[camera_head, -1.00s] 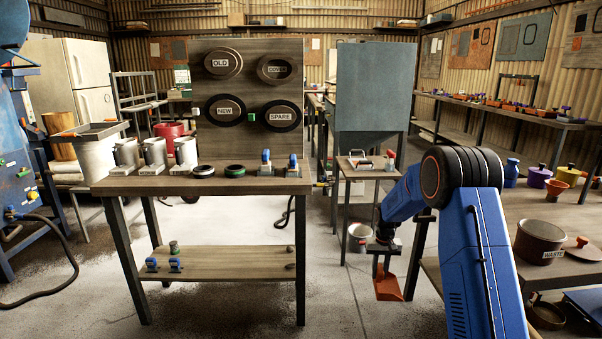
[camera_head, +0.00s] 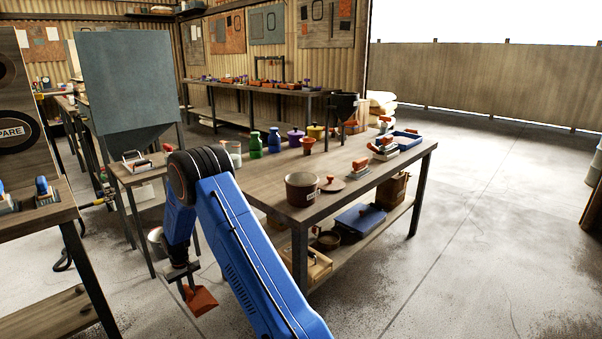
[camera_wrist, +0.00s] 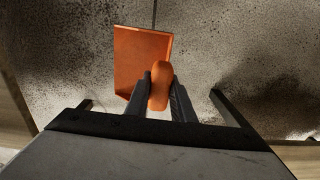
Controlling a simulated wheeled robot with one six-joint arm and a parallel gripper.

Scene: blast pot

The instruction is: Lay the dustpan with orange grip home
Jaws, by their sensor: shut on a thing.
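The dustpan (camera_wrist: 138,60) is an orange pan with an orange grip (camera_wrist: 160,85). In the wrist view my gripper (camera_wrist: 161,92) is shut on that grip, one dark finger on each side, and the pan extends beyond the fingers over the speckled concrete floor. In the head view the dustpan (camera_head: 201,299) hangs tilted below my gripper (camera_head: 184,276), low over the floor and left of the long workbench (camera_head: 262,190). The dustpan's home cannot be made out in these frames.
A small side table (camera_head: 143,172) and a bucket (camera_head: 157,243) stand near my arm. Open concrete floor (camera_head: 490,230) lies to the right.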

